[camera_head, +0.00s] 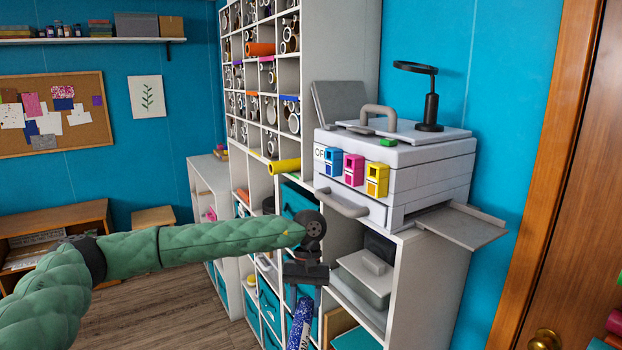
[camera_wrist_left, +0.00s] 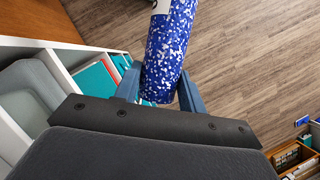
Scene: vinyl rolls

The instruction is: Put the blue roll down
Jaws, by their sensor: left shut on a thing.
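The blue roll (camera_head: 300,324), speckled with white, hangs below my left gripper (camera_head: 304,284) in the head view, tilted, its lower end cut off by the picture's edge. In the left wrist view the blue roll (camera_wrist_left: 168,48) lies between the two blue-grey fingers of my left gripper (camera_wrist_left: 160,92), which is shut on it. A white end of the roll shows at the top there. The roll is in front of the lower shelf cubbies, with wood floor behind it in the wrist view. My right gripper is not in view.
A white cubby shelf (camera_head: 289,76) holds several rolls, among them an orange roll (camera_head: 260,49) and a yellow roll (camera_head: 284,166) that sticks out. A grey printer (camera_head: 403,165) stands on the lower unit at right. The wood floor (camera_head: 180,320) is open at lower left.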

